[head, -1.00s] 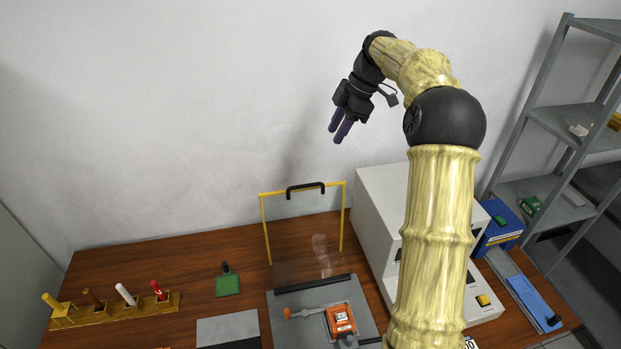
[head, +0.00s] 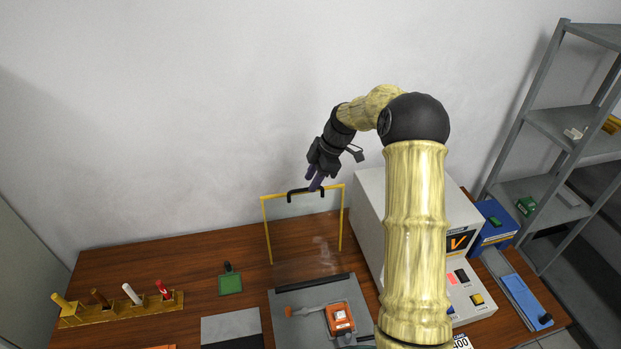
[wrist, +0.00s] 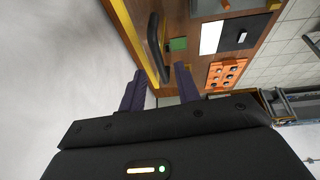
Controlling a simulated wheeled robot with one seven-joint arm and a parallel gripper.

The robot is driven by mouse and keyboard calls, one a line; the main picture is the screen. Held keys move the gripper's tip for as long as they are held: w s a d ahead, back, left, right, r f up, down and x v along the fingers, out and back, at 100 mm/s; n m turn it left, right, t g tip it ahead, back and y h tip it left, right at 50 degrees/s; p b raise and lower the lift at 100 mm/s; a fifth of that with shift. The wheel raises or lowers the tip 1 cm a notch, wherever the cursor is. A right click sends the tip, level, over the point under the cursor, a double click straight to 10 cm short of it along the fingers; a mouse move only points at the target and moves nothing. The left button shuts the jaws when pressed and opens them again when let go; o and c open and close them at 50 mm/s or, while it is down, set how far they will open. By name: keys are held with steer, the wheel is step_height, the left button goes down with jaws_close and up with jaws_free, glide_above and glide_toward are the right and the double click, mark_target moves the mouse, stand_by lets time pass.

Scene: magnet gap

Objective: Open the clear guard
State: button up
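The clear guard (head: 300,235) stands upright on the bench, with a yellow frame and a see-through panel. Its black handle (head: 304,191) is on the top edge. The handle also shows in the wrist view (wrist: 154,48), just ahead of my fingers. My gripper (head: 315,184) is at the right part of the handle in the head view; whether it touches cannot be told. A grey plate with an orange device (head: 339,318) lies at the guard's foot.
A large light-grey machine (head: 368,200) stands right of the guard. A yellow rack (head: 122,312) with several handled tools is at the left. A green block (head: 230,284) lies between. A grey shelf (head: 545,185) stands at the right.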

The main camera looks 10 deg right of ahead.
mark_target(316, 211)
steer(key=shift+x, duration=1)
jaws_close()
steer(key=shift+d, duration=0.1)
steer(key=shift+s+b, duration=0.2)
steer(key=shift+b, duration=0.45)
steer(key=shift+t, duration=0.7)
steer(key=s+b, duration=0.2)
steer(key=s+r+b, duration=0.1)
steer(key=s+b, duration=0.1)
steer(key=shift+s+t+b, duration=0.3)
steer(key=shift+s+b, duration=0.4)
steer(key=shift+b, duration=0.2)
steer(key=s+b, duration=0.4)
steer(key=s, duration=0.2)
steer(key=shift+s+r, duration=0.25)
steer(key=shift+r, duration=0.1)
